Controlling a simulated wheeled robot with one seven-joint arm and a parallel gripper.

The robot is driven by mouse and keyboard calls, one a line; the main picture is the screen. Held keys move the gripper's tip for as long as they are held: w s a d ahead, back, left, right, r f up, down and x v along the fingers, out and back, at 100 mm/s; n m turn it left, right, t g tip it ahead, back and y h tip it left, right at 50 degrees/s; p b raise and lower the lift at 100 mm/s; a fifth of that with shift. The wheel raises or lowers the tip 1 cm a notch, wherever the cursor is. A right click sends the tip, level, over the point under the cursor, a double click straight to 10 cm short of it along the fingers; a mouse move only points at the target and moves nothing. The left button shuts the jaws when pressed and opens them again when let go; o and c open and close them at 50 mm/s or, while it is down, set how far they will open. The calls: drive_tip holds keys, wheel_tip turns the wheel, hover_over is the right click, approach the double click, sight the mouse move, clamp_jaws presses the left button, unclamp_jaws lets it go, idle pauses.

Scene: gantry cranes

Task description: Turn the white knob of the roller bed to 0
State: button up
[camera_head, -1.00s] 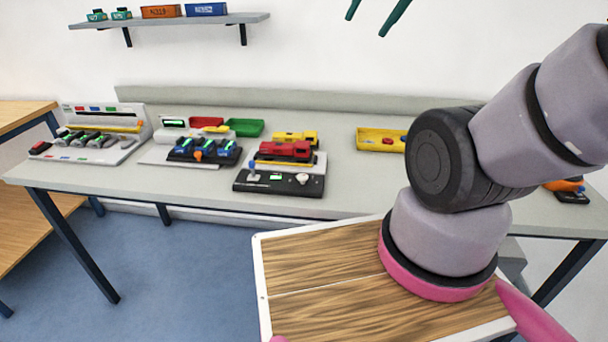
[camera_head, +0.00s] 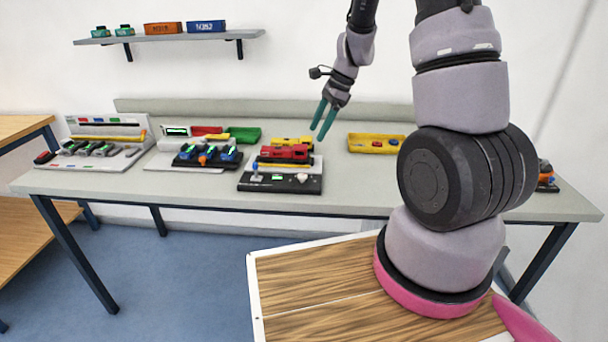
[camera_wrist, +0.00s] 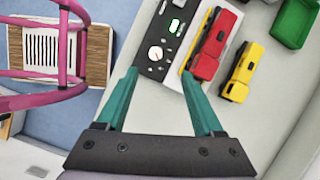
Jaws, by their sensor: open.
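The roller bed (camera_head: 245,182) has a black front panel and stands at the front middle of the grey table, with a red locomotive (camera_head: 285,154) on it. Its white knob (camera_head: 302,177) is at the panel's right end. The knob shows larger in the wrist view (camera_wrist: 155,53), ringed by small marks; which mark it points at is too small to read. My gripper (camera_head: 317,131) is open and empty, above the table and slightly right of the red locomotive. In the wrist view my fingers (camera_wrist: 160,73) spread apart, with the knob seen beyond and between their tips.
A yellow locomotive (camera_wrist: 242,72) stands beside the red one. A green tray (camera_head: 243,135) is behind, and a yellow tray (camera_head: 378,143) lies to the right. Other control units (camera_head: 205,158) stand to the left. A wall shelf (camera_head: 170,34) hangs above. The table front right of the panel is clear.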

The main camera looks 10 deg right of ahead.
drive_tip(key=m, duration=0.1)
approach(303, 175)
drive_tip(key=x, duration=0.8)
drive_tip(key=shift+a, duration=0.1)
drive_tip(key=shift+w+r, duration=0.1)
clamp_jaws()
